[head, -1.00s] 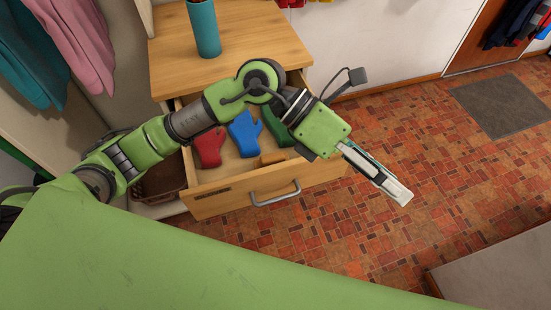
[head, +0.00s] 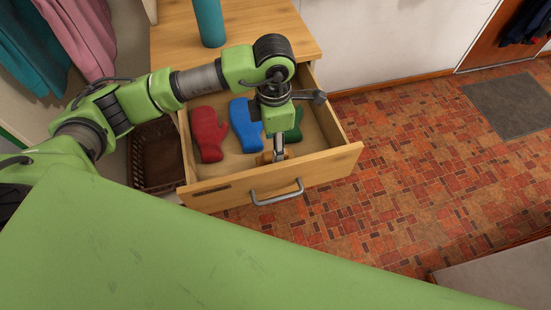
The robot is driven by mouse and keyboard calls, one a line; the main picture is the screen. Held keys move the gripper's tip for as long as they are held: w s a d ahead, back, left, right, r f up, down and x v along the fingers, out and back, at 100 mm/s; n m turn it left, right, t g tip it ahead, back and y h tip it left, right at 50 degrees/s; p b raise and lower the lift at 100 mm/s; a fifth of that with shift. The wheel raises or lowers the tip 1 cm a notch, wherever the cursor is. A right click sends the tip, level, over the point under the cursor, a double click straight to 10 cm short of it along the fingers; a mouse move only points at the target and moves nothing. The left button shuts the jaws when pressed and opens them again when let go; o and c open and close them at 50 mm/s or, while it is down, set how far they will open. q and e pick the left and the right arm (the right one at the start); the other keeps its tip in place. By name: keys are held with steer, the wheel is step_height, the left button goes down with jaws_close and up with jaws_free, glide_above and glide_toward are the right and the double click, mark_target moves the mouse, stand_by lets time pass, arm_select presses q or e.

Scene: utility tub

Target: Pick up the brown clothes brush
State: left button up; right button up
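The brown clothes brush (head: 265,158) lies in the open wooden drawer (head: 325,168), close to its front panel. Only small parts of it show beside my gripper. My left gripper (head: 279,156) points down into the drawer, right over the brush. Its fingertips are small and partly hidden, so I cannot tell if they are open, shut or touching the brush. My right gripper is out of view.
A red mitten (head: 208,134), a blue mitten (head: 243,124) and a partly hidden green one (head: 296,135) lie in the drawer. A teal cylinder (head: 209,22) stands on the cabinet top. A brown basket (head: 153,158) is left of the drawer.

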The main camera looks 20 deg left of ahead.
arm_select(q)
steer(key=shift+w+d+f+p, duration=0.1)
steer(key=shift+f+p, duration=0.25)
steer(key=shift+f, duration=1.2)
steer(key=shift+w+d+f+p, duration=0.1)
steer(key=shift+f+p, duration=0.25)
steer(key=shift+f, duration=1.2)
steer(key=c, duration=1)
steer(key=shift+r, duration=0.15)
step_height(320, 180, up, 10)
steer(key=shift+f+b, duration=0.1)
steer(key=shift+b, duration=0.65)
steer(key=shift+o, duration=1.4)
